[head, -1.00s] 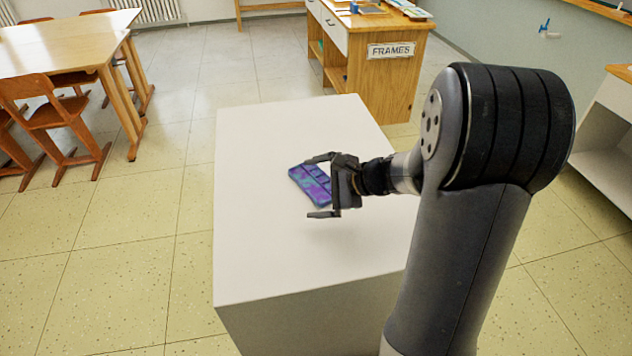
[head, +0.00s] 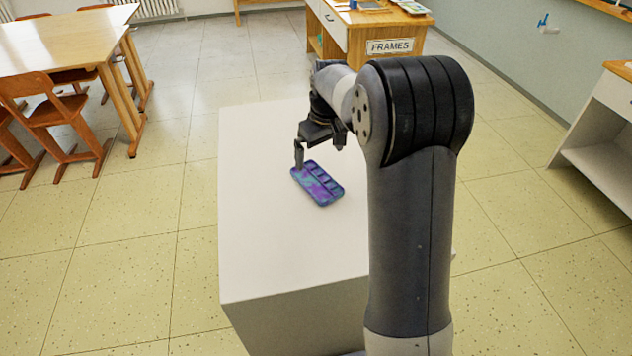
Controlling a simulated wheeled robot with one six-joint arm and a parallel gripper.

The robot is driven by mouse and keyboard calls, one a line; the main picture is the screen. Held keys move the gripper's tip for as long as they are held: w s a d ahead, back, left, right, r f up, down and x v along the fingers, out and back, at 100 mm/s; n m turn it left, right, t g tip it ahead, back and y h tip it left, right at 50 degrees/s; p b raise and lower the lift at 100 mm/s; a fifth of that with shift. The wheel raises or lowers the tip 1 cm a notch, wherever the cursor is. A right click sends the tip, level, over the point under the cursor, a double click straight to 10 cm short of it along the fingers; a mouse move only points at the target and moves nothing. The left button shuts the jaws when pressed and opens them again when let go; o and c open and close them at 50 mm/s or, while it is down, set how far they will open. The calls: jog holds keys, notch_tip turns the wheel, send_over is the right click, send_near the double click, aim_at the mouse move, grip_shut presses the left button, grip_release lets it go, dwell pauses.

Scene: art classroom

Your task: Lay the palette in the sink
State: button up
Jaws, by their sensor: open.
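The palette (head: 319,184) is a small purple and teal slab with several wells, lying flat on a white block-shaped stand (head: 262,255). My gripper (head: 318,160) is at the palette's far end, pointing down, with one finger seen at the palette's far left corner. The gripper is open and holds nothing. I cannot tell whether the finger touches the palette. No sink is in view.
Wooden tables (head: 75,45) with chairs (head: 60,112) stand at the left. A wooden cabinet marked FRAMES (head: 385,45) stands behind the stand. A white shelf unit (head: 600,130) is at the right. The tiled floor around the stand is clear.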

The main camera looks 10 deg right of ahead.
aim_at(316, 182)
jog(key=f, duration=0.3)
jog(key=w+f, duration=0.1)
jog(key=f, duration=0.5)
jog(key=shift+w+a+f, duration=0.25)
jog(key=shift+w+f, duration=0.05)
jog(key=shift+f, duration=0.1)
jog(key=shift+r, duration=0.1)
jog(key=c, duration=1.2)
